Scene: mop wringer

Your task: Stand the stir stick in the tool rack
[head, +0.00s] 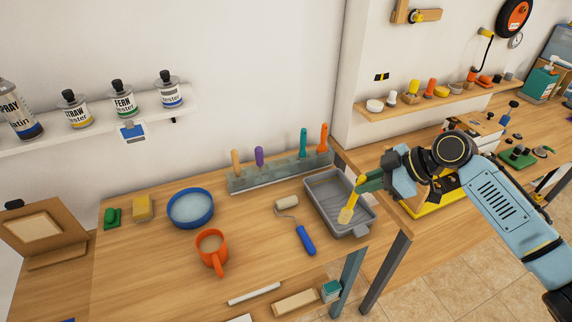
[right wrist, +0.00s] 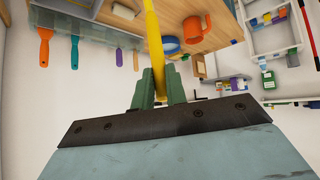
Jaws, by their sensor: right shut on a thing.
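The stir stick (head: 349,208) is yellow with a wider flat lower end. My right gripper (head: 366,184) is shut on its upper part and holds it nearly upright, slightly tilted, in front of the grey paint tray. In the right wrist view the stick (right wrist: 153,45) runs up from between the green fingers (right wrist: 158,92). The tool rack (head: 283,174) is a long grey-green block at the back of the table, left of the gripper. Wooden, purple, teal and orange handles stand in it, with a gap between purple and teal. My left gripper is out of view.
The grey paint tray (head: 324,188) sits just right of the rack's front. A wall shelf (head: 95,136) with bottles hangs at left.

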